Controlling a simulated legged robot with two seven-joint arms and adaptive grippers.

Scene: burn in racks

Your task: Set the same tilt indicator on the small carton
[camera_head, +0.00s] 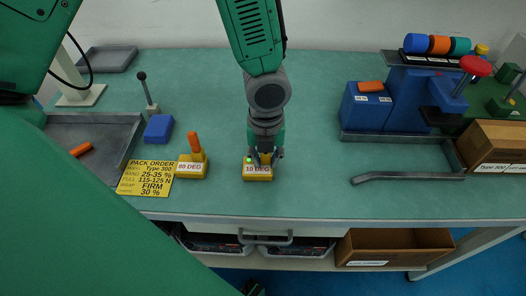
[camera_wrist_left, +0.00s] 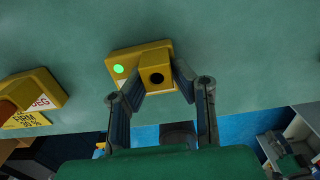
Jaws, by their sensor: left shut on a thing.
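The yellow tilt indicator (camera_head: 257,175) marked 10 DEG sits on the green bench near its front edge, with a green light lit. My left gripper (camera_head: 265,157) comes down over it and is shut on its raised post. In the left wrist view the yellow indicator (camera_wrist_left: 125,56) shows its green light and a dark round hole in the post, with a finger on each side. A second yellow block (camera_head: 190,170) with an orange handle and a DEG label stands to the left. A brown carton (camera_head: 490,141) with a Type 300 label is at the far right.
A yellow pack order card (camera_head: 146,178) and a grey tray (camera_head: 95,125) lie left. Blue blocks (camera_head: 367,107) stand on a grey tray at right, with a grey bar (camera_head: 400,175) in front. A brown box (camera_head: 394,247) is under the bench. The bench middle is clear.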

